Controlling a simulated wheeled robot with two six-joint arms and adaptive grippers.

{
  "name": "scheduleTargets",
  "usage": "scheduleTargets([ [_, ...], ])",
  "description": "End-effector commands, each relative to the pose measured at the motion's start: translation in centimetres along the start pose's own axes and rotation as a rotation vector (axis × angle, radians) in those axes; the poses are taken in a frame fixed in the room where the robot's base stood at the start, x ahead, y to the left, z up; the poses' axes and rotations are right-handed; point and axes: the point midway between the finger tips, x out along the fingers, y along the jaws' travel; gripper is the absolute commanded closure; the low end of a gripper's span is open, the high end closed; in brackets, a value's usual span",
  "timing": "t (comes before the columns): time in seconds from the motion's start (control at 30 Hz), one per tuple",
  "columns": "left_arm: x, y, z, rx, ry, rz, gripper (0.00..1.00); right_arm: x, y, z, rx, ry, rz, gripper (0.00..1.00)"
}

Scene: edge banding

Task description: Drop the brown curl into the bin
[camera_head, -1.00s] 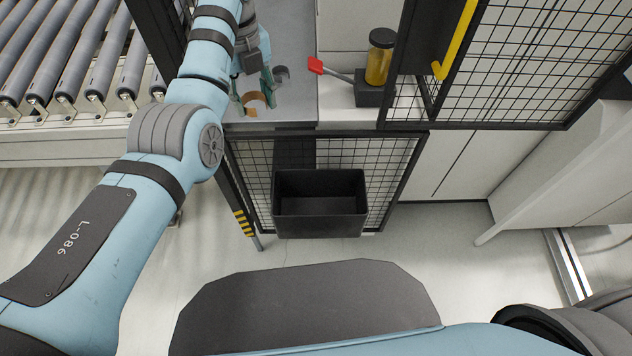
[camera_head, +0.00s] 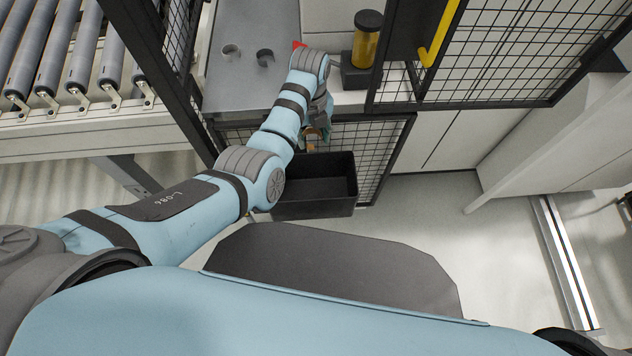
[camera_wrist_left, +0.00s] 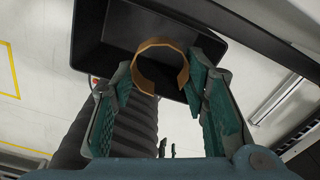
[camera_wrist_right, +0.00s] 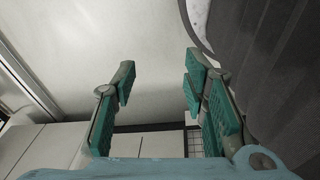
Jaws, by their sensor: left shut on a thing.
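The brown curl (camera_wrist_left: 158,43), an open ring, is held in my left gripper (camera_wrist_left: 160,76), whose fingers are shut on its two sides. In the head view the left gripper (camera_head: 319,122) hangs near the back of the black bin (camera_head: 312,209), and the curl (camera_head: 312,132) shows small and partly hidden there. In the left wrist view the curl overlaps the bin (camera_wrist_left: 91,38), apart from its floor. My right gripper (camera_wrist_right: 160,82) is open and empty, away from the bin.
An amber jar (camera_head: 366,45) stands on a black block (camera_head: 356,75). Mesh fence panels (camera_head: 390,150) stand behind the bin. A roller conveyor (camera_head: 75,70) is at the left. Floor to the right is clear.

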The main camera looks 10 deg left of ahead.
Motion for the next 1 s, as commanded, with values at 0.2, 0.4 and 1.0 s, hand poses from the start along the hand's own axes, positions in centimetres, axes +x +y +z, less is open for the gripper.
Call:
scheduleTargets([
  [0.2,5.4,3.6,-2.6,-0.057,-0.01,0.01,0.7,-1.6,-0.1,-0.5,0.001,0.005,-0.002,0.6],
  [0.4,8.2,3.8,-2.7,-0.059,-0.011,0.01,0.7,0.4,-0.2,1.4,0.0,-0.024,-0.003,0.6],
  [1.0,11.5,3.8,-2.6,-0.058,-0.01,0.01,0.5,3.9,-0.4,1.1,0.0,-0.011,-0.002,0.6],
])
